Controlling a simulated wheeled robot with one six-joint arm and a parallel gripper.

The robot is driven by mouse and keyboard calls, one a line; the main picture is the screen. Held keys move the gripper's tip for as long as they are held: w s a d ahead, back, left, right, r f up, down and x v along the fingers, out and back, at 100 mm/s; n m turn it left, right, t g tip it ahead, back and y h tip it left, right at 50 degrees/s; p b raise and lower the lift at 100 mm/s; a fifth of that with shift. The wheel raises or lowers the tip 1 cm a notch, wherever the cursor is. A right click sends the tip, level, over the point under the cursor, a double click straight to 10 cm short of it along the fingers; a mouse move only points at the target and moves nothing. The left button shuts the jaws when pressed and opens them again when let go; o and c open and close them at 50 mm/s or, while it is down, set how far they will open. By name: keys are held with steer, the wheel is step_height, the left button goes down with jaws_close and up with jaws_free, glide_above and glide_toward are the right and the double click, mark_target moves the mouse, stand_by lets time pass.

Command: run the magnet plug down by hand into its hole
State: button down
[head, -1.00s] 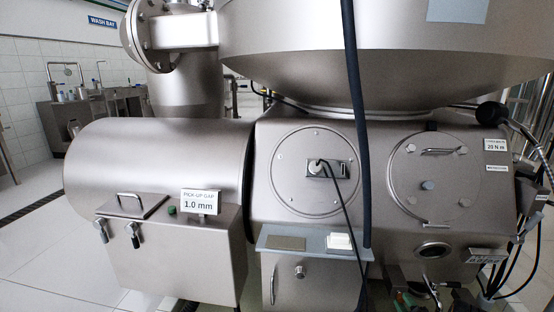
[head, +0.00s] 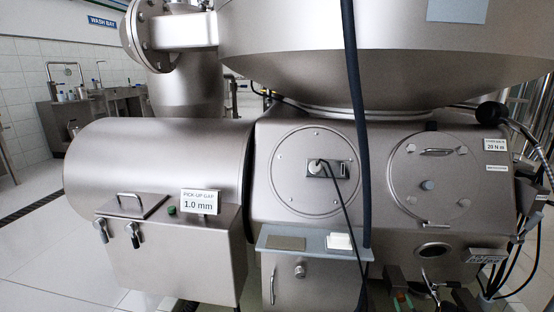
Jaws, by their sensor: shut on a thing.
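My gripper (head: 412,292) shows only in part at the bottom edge of the head view, right of centre. It is a cluster of dark parts with small orange and green spots. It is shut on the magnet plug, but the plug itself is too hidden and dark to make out. A round, dark opening with a bright rim (head: 433,250) lies just above it, low on the machine's front. I cannot tell whether this is the plug's hole. A thin pale curved piece hangs below that opening.
A round cover (head: 455,168) with a bar handle sits above the opening. A dark hose (head: 357,120) hangs down at the centre. Black cables (head: 505,260) crowd the right. A grey ledge (head: 305,242) juts out left of my gripper. The floor (head: 45,245) is clear at far left.

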steer(key=shift+s+f, duration=0.1)
steer(key=shift+f, duration=0.05)
steer(key=c, duration=1.1)
jaws_free()
steer(key=o, duration=0.4)
steer(key=shift+c, duration=0.2)
steer(key=shift+s+a+r+p, duration=0.1)
steer(key=shift+s+p, duration=0.25)
steer(key=shift+s, duration=0.45)
steer(key=shift+s+a+r+p, duration=0.1)
steer(key=shift+s+p, duration=0.25)
steer(key=shift+s, duration=0.45)
